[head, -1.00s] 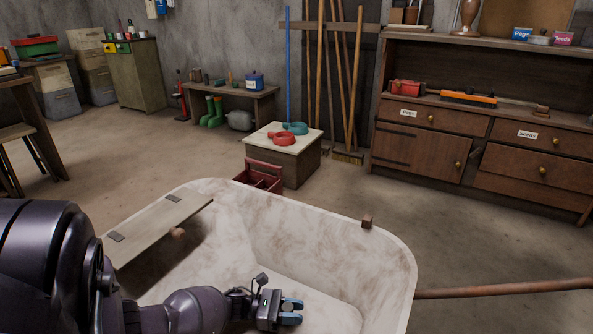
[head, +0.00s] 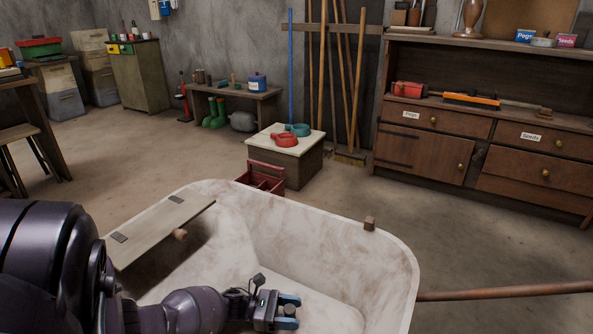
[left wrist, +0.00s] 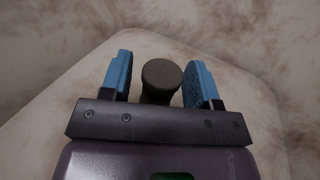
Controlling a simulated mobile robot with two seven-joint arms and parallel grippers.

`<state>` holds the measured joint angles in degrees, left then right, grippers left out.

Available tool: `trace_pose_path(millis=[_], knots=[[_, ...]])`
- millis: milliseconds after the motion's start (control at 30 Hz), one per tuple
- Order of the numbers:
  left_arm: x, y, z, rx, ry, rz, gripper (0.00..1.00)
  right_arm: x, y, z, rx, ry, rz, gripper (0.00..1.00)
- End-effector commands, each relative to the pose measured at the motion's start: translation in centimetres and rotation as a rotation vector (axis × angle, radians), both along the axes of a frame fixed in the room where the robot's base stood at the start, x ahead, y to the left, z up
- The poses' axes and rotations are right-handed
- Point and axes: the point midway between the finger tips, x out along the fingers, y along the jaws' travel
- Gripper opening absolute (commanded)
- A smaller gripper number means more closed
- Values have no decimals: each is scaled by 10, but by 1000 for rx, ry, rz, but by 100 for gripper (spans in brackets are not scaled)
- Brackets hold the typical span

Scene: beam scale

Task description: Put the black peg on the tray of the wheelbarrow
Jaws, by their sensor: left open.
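The wheelbarrow's tray (head: 325,252) is a large off-white, brown-smeared basin in the front of the head view. My left gripper (head: 289,311) is low inside the tray, with its blue fingers apart. In the left wrist view the black peg (left wrist: 161,78) lies between the open fingers of this gripper (left wrist: 163,82), its round end facing the camera. Gaps show on both sides of the peg. The peg's far part is hidden behind its end, so I cannot tell how it touches the tray. My right gripper is not in view.
A small brown block (head: 370,223) sits on the rim, and a wooden handle (head: 505,291) extends right. Beyond are a red carrier (head: 262,179), a low box table (head: 284,160) and a drawer cabinet (head: 480,150).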

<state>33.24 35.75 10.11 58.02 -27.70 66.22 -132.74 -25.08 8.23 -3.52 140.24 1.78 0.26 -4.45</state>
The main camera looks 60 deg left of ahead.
Motion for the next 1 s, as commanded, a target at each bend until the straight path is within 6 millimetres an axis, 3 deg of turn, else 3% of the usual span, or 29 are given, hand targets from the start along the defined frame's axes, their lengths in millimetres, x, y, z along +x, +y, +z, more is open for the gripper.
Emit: trace_pose_path(millis=[400, 1000], knots=[[-44, 36, 0, 1, 0, 1, 56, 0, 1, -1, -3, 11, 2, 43], [-48, 39, 0, 0, -1, 0, 56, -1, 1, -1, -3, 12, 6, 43]])
